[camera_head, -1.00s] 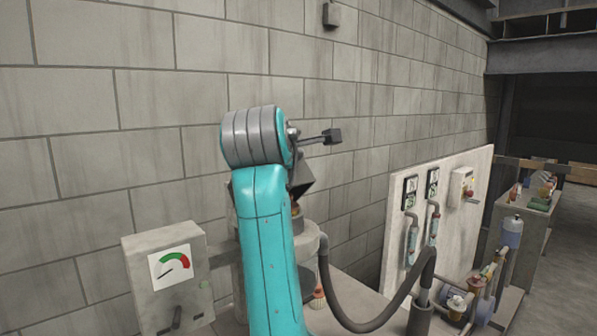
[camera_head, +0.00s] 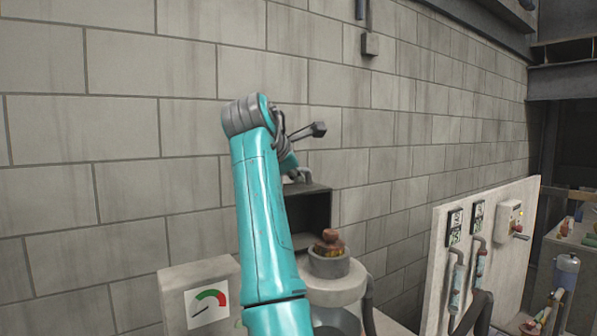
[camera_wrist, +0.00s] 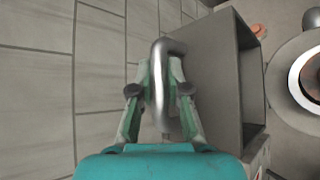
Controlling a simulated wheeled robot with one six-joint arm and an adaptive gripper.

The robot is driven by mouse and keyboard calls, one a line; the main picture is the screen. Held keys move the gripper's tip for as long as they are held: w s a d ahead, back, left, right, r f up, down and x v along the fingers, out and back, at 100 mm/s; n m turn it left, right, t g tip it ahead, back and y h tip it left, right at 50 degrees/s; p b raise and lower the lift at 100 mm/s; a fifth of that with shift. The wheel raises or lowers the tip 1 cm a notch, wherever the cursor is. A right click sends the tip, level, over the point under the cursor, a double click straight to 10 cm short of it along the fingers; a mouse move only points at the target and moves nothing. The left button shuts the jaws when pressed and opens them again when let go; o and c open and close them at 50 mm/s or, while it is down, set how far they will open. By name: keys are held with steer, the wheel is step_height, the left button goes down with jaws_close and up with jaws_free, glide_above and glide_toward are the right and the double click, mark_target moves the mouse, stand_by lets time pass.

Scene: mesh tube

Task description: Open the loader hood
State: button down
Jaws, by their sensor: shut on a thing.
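The loader hood (camera_head: 318,207) is a dark grey box above the machine, seen in the head view right of my teal arm. Its open side shows a dark inside. In the wrist view its grey wall (camera_wrist: 208,85) fills the middle right. A bent silver handle (camera_wrist: 158,95) stands out from the hood. My gripper (camera_wrist: 161,68) is shut on this handle, one finger on each side of it. In the head view my gripper is mostly hidden by my arm, at the top of the hood.
A round grey collar (camera_head: 328,265) with a brown-orange piece in it sits right below the hood. A block wall (camera_head: 150,130) is close behind. A panel with gauges (camera_head: 490,245) stands at right.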

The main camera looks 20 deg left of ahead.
steer(key=shift+w+a+f, duration=0.15)
steer(key=shift+w+a, duration=0.2)
steer(key=shift+a, duration=0.1)
steer(key=c, duration=1.1)
jaws_free()
steer(key=shift+c, duration=0.2)
steer(key=v, duration=1.2)
steer(key=shift+f, duration=0.1)
